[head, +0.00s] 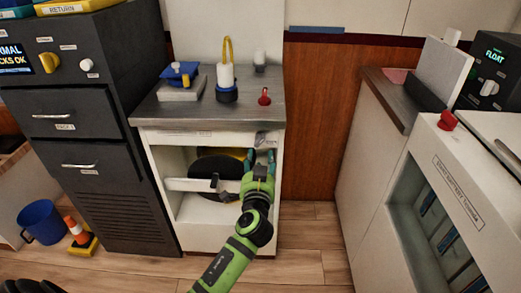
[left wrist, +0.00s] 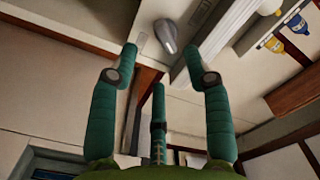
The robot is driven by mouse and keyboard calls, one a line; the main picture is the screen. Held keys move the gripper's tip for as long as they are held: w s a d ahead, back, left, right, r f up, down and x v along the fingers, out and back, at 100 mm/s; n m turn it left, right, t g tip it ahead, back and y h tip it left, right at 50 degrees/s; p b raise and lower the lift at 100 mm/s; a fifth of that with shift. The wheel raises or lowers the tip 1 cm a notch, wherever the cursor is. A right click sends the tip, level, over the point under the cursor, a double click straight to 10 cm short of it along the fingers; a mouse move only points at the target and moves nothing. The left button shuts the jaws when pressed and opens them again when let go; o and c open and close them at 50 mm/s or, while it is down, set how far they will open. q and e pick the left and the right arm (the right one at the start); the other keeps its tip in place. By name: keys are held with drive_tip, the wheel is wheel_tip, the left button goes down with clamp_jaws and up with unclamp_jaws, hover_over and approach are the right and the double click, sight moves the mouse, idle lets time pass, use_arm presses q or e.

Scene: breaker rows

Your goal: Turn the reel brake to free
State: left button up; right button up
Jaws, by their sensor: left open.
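A white cabinet (head: 160,205) with a grey top holds a dark round reel (head: 213,168) behind a white bar. A small grey lever (head: 262,138) sits at the upper right of the cabinet's front; it looks like the reel brake. It also shows as a rounded grey handle in the left wrist view (left wrist: 166,37). My left gripper (head: 260,157) is open just below the lever. In the left wrist view its fingers (left wrist: 160,55) stand apart, with the handle beyond and between the tips; contact cannot be told. The brake's setting is not readable. My right gripper is not in view.
On the cabinet top stand a blue-and-white item (head: 181,80), a yellow-looped plug (head: 227,85) and a red knob (head: 265,97). A dark drawer unit (head: 70,125) is at left. A white counter (head: 440,150) is at right. Floor (head: 305,235) between is clear.

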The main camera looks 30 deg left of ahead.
sight(260, 139)
use_arm(q)
drive_tip(key=x, duration=0.7)
drive_tip(key=shift+r, duration=0.1)
clamp_jaws()
